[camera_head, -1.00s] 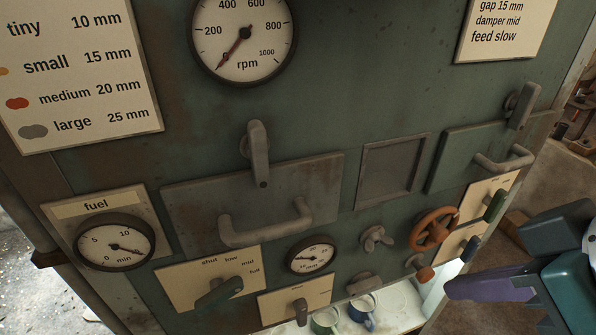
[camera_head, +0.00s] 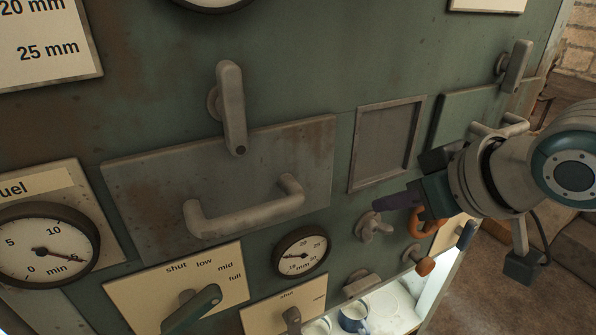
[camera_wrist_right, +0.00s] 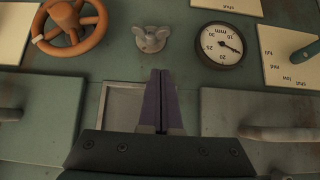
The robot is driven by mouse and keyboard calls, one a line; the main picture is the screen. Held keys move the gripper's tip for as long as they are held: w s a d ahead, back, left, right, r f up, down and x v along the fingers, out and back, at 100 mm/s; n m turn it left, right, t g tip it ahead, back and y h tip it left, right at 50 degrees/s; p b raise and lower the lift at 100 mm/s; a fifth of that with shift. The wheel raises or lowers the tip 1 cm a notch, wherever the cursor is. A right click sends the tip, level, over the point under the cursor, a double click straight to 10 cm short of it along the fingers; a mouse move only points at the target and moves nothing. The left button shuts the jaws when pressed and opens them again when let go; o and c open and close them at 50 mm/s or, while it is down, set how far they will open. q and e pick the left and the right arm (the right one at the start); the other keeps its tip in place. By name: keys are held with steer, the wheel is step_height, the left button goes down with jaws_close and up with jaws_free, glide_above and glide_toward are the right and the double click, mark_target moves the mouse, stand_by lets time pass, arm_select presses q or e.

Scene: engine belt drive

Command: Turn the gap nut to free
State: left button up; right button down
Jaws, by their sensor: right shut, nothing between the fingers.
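The wing-shaped gap nut (camera_head: 374,227) is a small grey nut on the green panel, right of the round mm dial (camera_head: 300,251). In the right wrist view the nut (camera_wrist_right: 151,39) sits just beyond the fingertips, with its wings spread sideways, and the mm dial (camera_wrist_right: 221,45) is to its right. My right gripper (camera_head: 377,205) is shut and empty, its purple fingers pointing toward the nut. In the right wrist view the closed fingertips (camera_wrist_right: 160,73) are apart from the nut in the picture. My left gripper is not in view.
An orange handwheel (camera_wrist_right: 73,22) is beside the nut, partly hidden by my right arm in the head view. An orange knob (camera_head: 425,266) and a grey knob (camera_head: 360,284) are below. A recessed square frame (camera_head: 388,143) is above. A hatch handle (camera_head: 245,211) sticks out at left.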

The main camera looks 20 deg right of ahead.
mark_target(374, 231)
steer(key=f, duration=0.1)
steer(key=w+f, duration=0.1)
steer(key=f, duration=0.2)
steer(key=shift+w+f, duration=0.35)
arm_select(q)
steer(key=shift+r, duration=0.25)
arm_select(e)
steer(key=shift+f, duration=0.55)
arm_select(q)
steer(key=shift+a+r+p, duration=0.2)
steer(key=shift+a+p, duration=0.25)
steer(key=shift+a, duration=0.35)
arm_select(e)
steer(key=shift+a+f+n+h, duration=0.15)
steer(key=shift+a+n+h, duration=0.2)
steer(key=shift+h, duration=0.25)
